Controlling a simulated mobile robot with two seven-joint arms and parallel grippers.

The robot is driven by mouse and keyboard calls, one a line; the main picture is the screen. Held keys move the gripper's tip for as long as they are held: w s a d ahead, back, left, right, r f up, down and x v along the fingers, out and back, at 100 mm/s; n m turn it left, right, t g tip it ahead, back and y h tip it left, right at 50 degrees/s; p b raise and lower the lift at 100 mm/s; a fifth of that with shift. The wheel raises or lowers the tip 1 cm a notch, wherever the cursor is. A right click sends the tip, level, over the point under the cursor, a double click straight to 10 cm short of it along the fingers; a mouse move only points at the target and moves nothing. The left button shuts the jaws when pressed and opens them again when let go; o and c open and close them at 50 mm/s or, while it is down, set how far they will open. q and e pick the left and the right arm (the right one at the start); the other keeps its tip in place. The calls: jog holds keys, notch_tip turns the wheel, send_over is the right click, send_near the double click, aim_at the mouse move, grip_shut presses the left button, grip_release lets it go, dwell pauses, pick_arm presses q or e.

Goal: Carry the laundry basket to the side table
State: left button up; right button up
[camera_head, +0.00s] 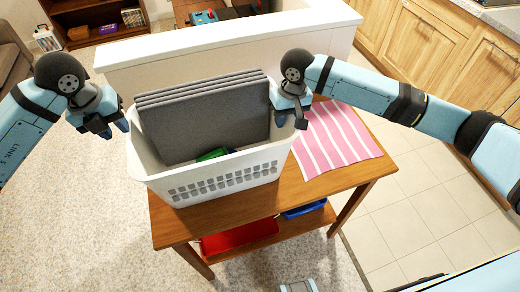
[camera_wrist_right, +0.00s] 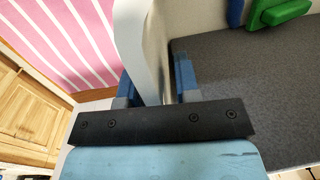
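The white laundry basket (camera_head: 225,182) stands upright on the wooden side table (camera_head: 330,189). Several grey flat panels (camera_head: 205,120) lean inside it, with a green item (camera_head: 212,154) at the bottom. My left gripper (camera_head: 112,128) is open and empty, just left of the basket's left rim. My right gripper (camera_head: 289,117) is at the basket's right rim. In the right wrist view its fingers (camera_wrist_right: 156,88) are apart, with the white basket wall (camera_wrist_right: 133,40) between them and a gap beside the right-hand finger. The green item also shows there (camera_wrist_right: 285,12).
A pink striped cloth (camera_head: 335,140) lies on the table right of the basket. Red (camera_head: 240,238) and blue (camera_head: 304,209) trays sit on its lower shelf. A white half-wall (camera_head: 225,50) stands behind, with wooden cabinets (camera_head: 440,55) at right. Carpet (camera_head: 80,220) is clear at left.

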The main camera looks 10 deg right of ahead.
jog(key=shift+r, duration=0.1)
pick_arm(q)
notch_tip(320, 180, up, 3)
jog(key=shift+s+a+f, duration=0.15)
jog(key=shift+f, duration=0.05)
pick_arm(e)
notch_tip(320, 180, up, 12)
jog(key=d, duration=0.1)
pick_arm(q)
jog(key=shift+f, duration=0.1)
pick_arm(e)
jog(key=shift+f, duration=0.2)
